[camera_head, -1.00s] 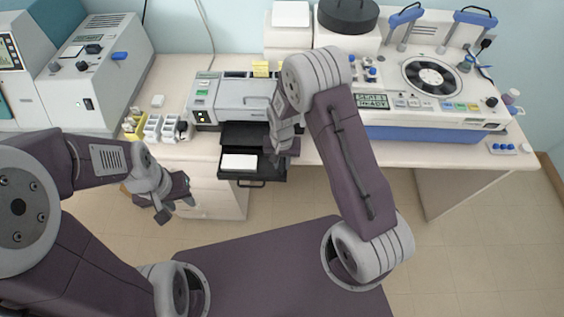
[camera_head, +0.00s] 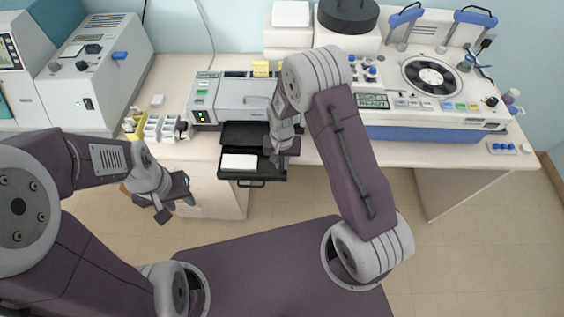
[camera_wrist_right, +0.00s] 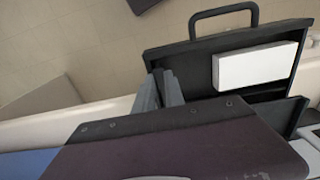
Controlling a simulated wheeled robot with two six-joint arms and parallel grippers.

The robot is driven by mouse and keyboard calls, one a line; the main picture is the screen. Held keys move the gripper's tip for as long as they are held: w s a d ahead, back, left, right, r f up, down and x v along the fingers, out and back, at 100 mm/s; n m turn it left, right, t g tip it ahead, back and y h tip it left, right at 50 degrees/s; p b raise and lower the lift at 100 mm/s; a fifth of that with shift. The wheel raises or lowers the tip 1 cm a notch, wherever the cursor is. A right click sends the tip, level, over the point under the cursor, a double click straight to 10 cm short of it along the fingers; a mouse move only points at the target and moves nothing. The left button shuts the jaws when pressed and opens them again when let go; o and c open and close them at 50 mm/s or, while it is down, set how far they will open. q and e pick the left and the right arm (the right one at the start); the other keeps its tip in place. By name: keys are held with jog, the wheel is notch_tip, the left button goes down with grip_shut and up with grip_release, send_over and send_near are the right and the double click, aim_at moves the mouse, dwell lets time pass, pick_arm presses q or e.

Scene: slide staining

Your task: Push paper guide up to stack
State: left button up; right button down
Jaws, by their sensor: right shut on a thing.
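The printer's black paper tray (camera_head: 262,171) is pulled out at the front of the desk. A white paper stack (camera_head: 239,161) lies flat on it, toward the left. In the right wrist view the stack (camera_wrist_right: 255,67) sits right of my fingers, with a gap of dark tray (camera_wrist_right: 200,50) between. My right gripper (camera_head: 280,158) is down at the tray's right side; its grey fingers (camera_wrist_right: 164,92) are close together at the tray's edge. My left gripper (camera_head: 176,210) is open and empty, left of the tray.
The printer (camera_head: 240,96) stands behind the tray. White-and-yellow boxes (camera_head: 150,127) stand left of it. A large staining machine (camera_head: 430,90) fills the desk's right. The tray's front handle (camera_head: 250,183) sticks out over the floor. The space before the desk is clear.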

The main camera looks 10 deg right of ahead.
jog(key=shift+w+a, duration=0.1)
dwell(0.5)
jog(key=a, duration=0.1)
jog(key=w+a, duration=0.1)
jog(key=a, duration=0.1)
jog(key=shift+a, duration=0.2)
jog(key=shift+w+a, duration=0.1)
jog(key=shift+a, duration=0.25)
jog(key=c, duration=1.4)
grip_release()
jog(key=shift+r, duration=0.1)
jog(key=shift+b, duration=0.3)
